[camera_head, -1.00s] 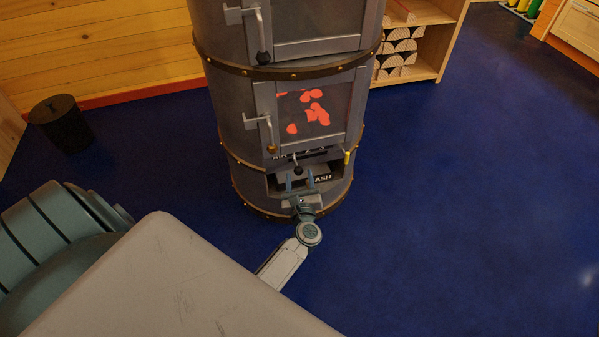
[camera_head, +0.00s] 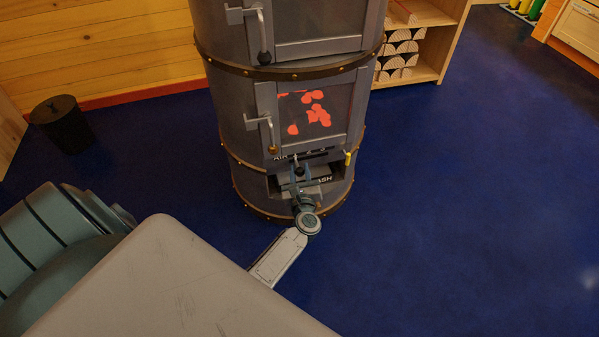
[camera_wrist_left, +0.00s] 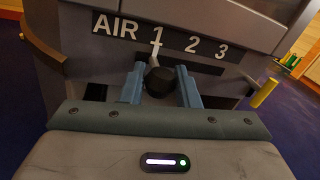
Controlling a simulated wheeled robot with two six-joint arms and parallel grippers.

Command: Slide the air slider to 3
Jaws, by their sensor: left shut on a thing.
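The air slider has a dark knob (camera_wrist_left: 158,82) on a pale pointer, which stands at the 1 of the AIR scale (camera_wrist_left: 175,40) in the left wrist view. The numbers 2 and 3 lie to its right along the dark slot. My left gripper (camera_wrist_left: 162,88) is shut on the knob, one blue finger on each side. In the head view my left gripper (camera_head: 300,176) is at the lower front of the grey stove (camera_head: 240,110), and the knob shows small between its fingers. My right gripper is not in view.
A yellow-tipped handle (camera_wrist_left: 264,93) sticks out right of the scale. The ash drawer (camera_head: 322,180) is just below and behind my left gripper. The glowing fire door (camera_head: 312,112) is above. Blue floor is clear to the right.

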